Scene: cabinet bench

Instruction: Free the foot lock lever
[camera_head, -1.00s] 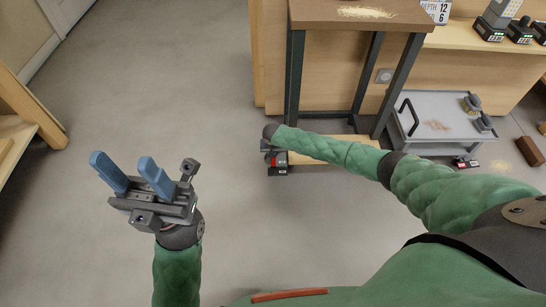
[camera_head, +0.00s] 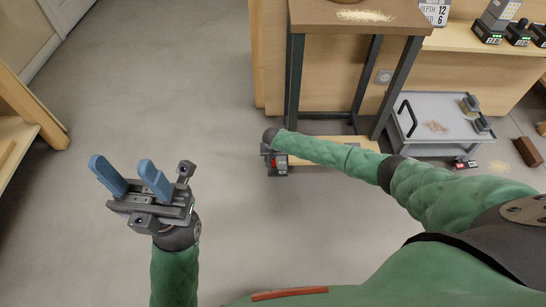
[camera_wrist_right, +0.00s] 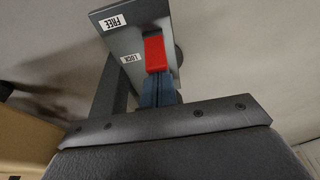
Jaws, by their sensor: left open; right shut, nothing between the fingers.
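The foot lock lever is a red block (camera_wrist_right: 155,53) on a grey plate (camera_wrist_right: 133,42) in the right wrist view. The plate carries a "FREE" label near its far end and a "LOCK" label nearer me; the red lever lies beside "LOCK". My right gripper (camera_wrist_right: 160,92) is shut and empty, its blue fingertips right at the near end of the lever; I cannot tell whether they touch. In the head view, red (camera_head: 282,160) shows low by the bench leg, and my right arm mostly hides that gripper. My left gripper (camera_head: 132,178) is open and empty over bare floor.
A wooden-topped bench (camera_head: 350,17) with dark legs stands above the lever, with a low wooden shelf. A grey cart (camera_head: 440,118) with a black handle stands to the right. A brown block (camera_head: 529,152) lies on the floor. Floor at left and centre is clear.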

